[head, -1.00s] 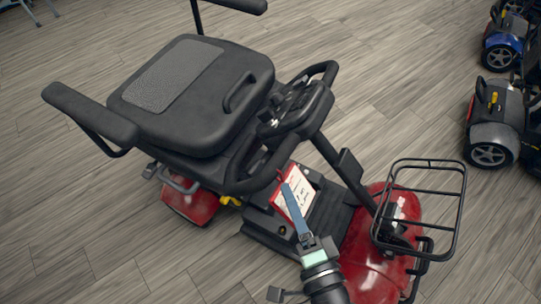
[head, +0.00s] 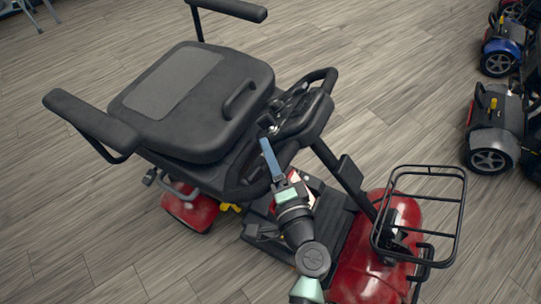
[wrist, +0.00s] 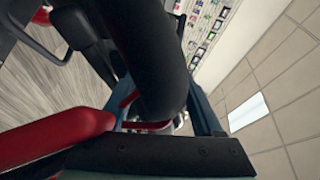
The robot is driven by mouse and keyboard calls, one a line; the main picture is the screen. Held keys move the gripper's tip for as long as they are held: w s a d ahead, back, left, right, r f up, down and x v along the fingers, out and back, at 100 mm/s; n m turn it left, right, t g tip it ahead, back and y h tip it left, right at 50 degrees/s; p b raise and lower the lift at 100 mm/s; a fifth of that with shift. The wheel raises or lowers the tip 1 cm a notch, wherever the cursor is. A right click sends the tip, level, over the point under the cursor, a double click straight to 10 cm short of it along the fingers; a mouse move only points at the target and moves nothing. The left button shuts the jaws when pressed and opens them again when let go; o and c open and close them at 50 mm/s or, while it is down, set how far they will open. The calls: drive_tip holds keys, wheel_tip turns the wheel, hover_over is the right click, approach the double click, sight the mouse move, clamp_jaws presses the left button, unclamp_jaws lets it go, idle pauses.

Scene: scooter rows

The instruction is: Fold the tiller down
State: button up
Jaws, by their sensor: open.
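The red scooter's tiller (head: 344,176) rises from the front deck and leans back toward the seat. Its black head with loop handles (head: 306,112) is beside the seat's right edge. My gripper (head: 268,150) is at the near side of the tiller head, pointing up at the handle loop. In the wrist view my gripper (wrist: 158,105) is open, with a thick black rounded bar (wrist: 155,55) running between its two fingers. The bar appears to be part of the handle loop; contact cannot be told. A red rounded piece (wrist: 55,140) shows at left, its identity unclear.
The black seat (head: 190,95) with armrests (head: 90,118) stands left of the tiller. A wire basket (head: 425,215) is at the front right. Other scooters (head: 495,130) stand far right; the floor between is clear.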

clamp_jaws()
idle(1.4)
